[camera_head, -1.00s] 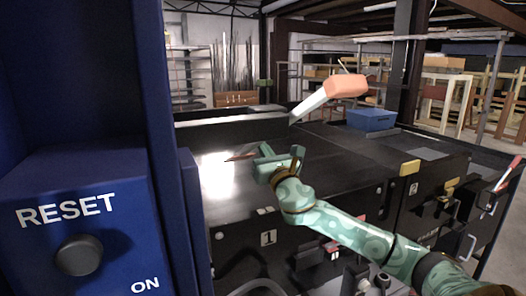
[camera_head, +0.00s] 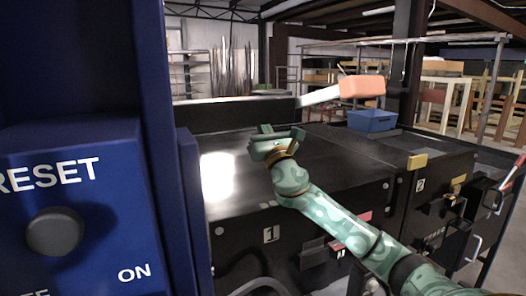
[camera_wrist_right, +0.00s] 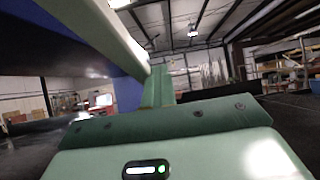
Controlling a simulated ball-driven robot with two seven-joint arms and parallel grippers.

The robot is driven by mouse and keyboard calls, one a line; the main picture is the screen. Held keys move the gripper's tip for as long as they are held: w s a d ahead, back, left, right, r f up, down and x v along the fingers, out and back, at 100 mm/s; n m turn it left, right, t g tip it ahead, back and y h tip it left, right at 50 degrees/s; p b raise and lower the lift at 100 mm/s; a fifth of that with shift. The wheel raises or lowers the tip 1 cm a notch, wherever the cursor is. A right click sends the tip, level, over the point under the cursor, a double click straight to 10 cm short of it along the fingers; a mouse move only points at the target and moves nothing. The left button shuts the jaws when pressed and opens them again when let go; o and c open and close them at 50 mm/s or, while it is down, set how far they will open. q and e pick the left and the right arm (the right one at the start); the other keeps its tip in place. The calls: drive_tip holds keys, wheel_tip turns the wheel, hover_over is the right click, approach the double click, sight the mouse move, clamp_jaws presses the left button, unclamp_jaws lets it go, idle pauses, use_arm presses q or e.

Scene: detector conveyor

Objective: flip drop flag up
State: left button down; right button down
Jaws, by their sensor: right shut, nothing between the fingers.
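An orange paddle (camera_head: 362,87) on a pale arm (camera_head: 318,97) sticks out to the right from a long black bar (camera_head: 235,115) above the conveyor; it looks like the drop flag, but no label shows. The arm slopes slightly up to the right. My right gripper (camera_head: 272,134) is shut and empty over the dark conveyor top, below and left of the paddle. In the wrist view its fingers (camera_wrist_right: 158,88) point away, and a pale beam (camera_wrist_right: 95,25) that I cannot identify crosses the upper left. I cannot tell whether anything touches the gripper. My left gripper is out of view.
A blue panel with a RESET button (camera_head: 54,232) fills the left side. The conveyor (camera_head: 330,155) has a clear dark top and a front panel marked 1. A blue bin (camera_head: 371,120) stands behind. A red-tipped lever (camera_head: 511,170) is at far right.

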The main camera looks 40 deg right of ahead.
wheel_tip(320, 180, up, 10)
drive_tip(key=w+t+b, duration=0.1)
drive_tip(key=t+b, duration=0.2)
drive_tip(key=b, duration=0.1)
drive_tip(key=shift+w+r, duration=0.25)
drive_tip(key=shift+w, duration=0.1)
drive_tip(key=shift+a, duration=0.1)
